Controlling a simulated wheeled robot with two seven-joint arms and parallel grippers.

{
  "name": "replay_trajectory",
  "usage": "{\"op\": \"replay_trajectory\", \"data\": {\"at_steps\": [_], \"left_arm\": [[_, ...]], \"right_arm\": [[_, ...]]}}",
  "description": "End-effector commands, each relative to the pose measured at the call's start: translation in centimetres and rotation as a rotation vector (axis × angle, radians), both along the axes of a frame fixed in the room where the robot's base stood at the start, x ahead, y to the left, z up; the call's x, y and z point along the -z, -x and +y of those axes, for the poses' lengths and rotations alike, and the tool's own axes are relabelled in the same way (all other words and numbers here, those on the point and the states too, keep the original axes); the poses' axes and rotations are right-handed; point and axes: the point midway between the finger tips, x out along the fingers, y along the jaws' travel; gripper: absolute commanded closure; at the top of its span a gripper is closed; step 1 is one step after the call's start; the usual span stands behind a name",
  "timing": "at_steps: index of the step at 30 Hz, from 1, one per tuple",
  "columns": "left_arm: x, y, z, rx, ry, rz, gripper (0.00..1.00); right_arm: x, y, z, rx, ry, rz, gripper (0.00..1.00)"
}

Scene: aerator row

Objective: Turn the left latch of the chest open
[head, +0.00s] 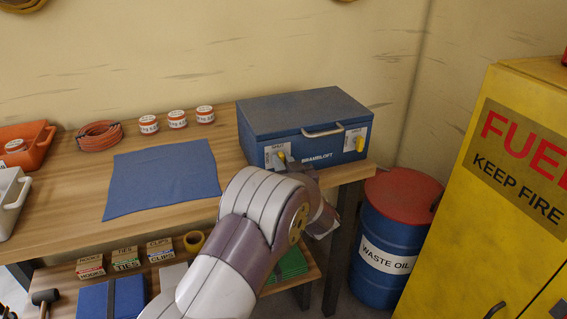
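The blue chest (262,152) stands shut at the right end of the wooden workbench, with a grey handle (322,131) on its front. Its left latch (281,157) has a yellow lever on a pale labelled plate, partly covered by my gripper. The right latch (360,142) has a similar yellow lever and plate. My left arm reaches up from the bottom of the head view. My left gripper (294,165) is right at the left latch, but contact is unclear. Its fingers are small and partly hidden, so their opening does not show. My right gripper is out of view.
A blue mat (162,180) lies left of the chest, with several tins (177,119) and an orange cable coil (99,134) behind. A waste-oil drum (390,238) and yellow fuel cabinet (500,180) stand at right. Boxes (125,258) sit on the lower shelf.

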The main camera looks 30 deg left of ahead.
Motion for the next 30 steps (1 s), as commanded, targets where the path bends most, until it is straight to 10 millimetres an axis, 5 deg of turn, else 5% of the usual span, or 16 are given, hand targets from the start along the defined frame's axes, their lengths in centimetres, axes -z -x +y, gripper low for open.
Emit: {"op": "replay_trajectory", "data": {"at_steps": [14,30], "left_arm": [[0.2,0.0,0.0,-0.001,0.067,-0.081,1.0],[0.6,0.2,0.2,-0.001,0.381,-0.448,1.0]], "right_arm": [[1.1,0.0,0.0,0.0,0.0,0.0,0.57],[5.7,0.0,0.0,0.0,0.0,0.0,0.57]]}}
